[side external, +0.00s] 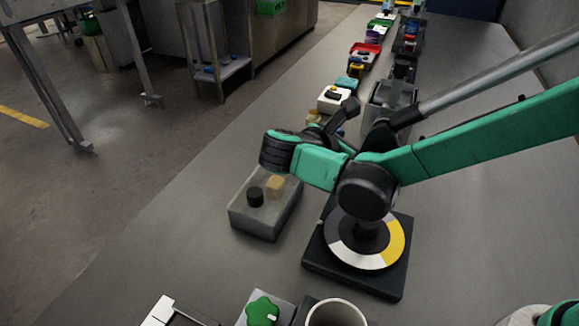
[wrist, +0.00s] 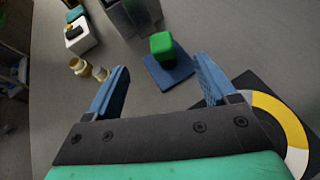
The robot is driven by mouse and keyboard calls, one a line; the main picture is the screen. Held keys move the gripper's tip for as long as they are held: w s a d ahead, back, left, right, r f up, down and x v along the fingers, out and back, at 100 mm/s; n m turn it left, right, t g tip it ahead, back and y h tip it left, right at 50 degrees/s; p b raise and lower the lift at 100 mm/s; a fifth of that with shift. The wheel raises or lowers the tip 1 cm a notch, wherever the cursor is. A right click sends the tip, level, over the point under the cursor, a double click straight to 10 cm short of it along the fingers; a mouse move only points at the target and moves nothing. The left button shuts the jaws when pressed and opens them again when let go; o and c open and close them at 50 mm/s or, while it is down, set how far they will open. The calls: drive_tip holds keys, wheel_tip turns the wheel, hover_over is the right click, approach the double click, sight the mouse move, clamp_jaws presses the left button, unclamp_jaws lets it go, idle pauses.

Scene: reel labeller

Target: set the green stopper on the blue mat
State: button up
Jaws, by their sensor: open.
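The green stopper (wrist: 161,47), a small block with rounded edges, stands on the blue mat (wrist: 177,75) in the wrist view. It is upright, towards the mat's far left part, with bare mat to its near right. My gripper (wrist: 161,66) is open, its two blue fingers spread wide to the left and right of the mat. Nothing is between the fingertips in its grip, and neither finger touches the stopper. In the side view my arm hides the stopper and the mat.
A reel disc on a black base (side external: 315,256) lies near my arm. A grey bin (side external: 255,220) with a black piece and a tan block stands left of it. Tan turned pieces (wrist: 82,67) stand beyond my left finger. A grey container (wrist: 112,17) is behind the mat.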

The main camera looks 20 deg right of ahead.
drive_tip(key=s+d+r+m+t+y, duration=0.1)
drive_tip(key=s+d+m+y, duration=0.4)
drive_tip(key=m, duration=0.5)
drive_tip(key=s+d+r+m+t+y, duration=0.1)
drive_tip(key=s+d+m+y, duration=0.3)
drive_tip(key=m, duration=0.7)
drive_tip(key=d+r+y, duration=0.1)
drive_tip(key=y, duration=0.1)
drive_tip(key=shift+s+r+m+y, duration=0.3)
drive_tip(key=shift+s+r, duration=0.05)
drive_tip(key=shift+r, duration=0.05)
drive_tip(key=shift+c, duration=0.2)
